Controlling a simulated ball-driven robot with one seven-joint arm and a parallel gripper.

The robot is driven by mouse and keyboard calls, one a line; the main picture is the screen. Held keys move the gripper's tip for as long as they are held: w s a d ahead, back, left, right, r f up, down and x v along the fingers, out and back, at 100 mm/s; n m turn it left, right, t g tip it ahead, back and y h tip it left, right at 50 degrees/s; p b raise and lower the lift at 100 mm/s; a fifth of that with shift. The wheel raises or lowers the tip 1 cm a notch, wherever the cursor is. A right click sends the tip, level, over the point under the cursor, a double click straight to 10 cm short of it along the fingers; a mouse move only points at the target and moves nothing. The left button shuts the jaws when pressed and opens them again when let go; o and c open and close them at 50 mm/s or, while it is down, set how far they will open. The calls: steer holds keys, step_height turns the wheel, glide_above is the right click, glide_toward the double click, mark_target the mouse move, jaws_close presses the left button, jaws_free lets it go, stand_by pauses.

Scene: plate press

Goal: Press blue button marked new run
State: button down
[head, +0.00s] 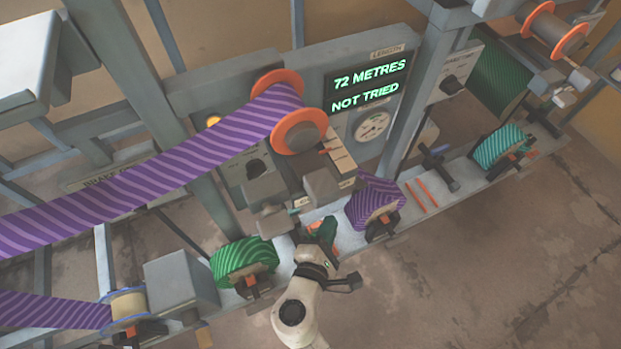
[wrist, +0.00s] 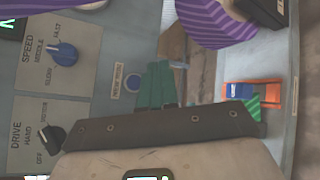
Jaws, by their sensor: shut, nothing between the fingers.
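My gripper (wrist: 157,68) shows green fingers held together, empty, just right of the button in that picture. In the head view my gripper (head: 322,233) is at the machine's lower front, between the green striped roll (head: 243,260) and a purple striped roll (head: 375,203). I cannot make out the button there.
A blue SPEED knob (wrist: 62,53) and a black DRIVE knob (wrist: 50,138) are left of the button. A blue-and-orange part (wrist: 240,90) lies right. Purple striped ribbon (wrist: 215,20) hangs above. The display (head: 368,85) reads 72 METRES, NOT TRIED. Floor is clear lower right.

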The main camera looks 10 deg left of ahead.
steer(key=w+a+b, duration=0.3)
steer(key=w+a, duration=0.2)
steer(key=w, duration=0.2)
steer(key=shift+w, duration=0.15)
stand_by(0.3)
stand_by(1.9)
steer(key=shift+w+a+b, duration=0.15)
steer(key=shift+w+b, duration=0.2)
steer(key=shift+w+a, duration=0.25)
steer(key=shift+w, duration=0.05)
stand_by(0.7)
steer(key=shift+s+d, duration=0.1)
steer(key=shift+s, duration=0.05)
steer(key=shift+s+d, duration=0.4)
steer(key=shift+s, duration=0.15)
stand_by(0.3)
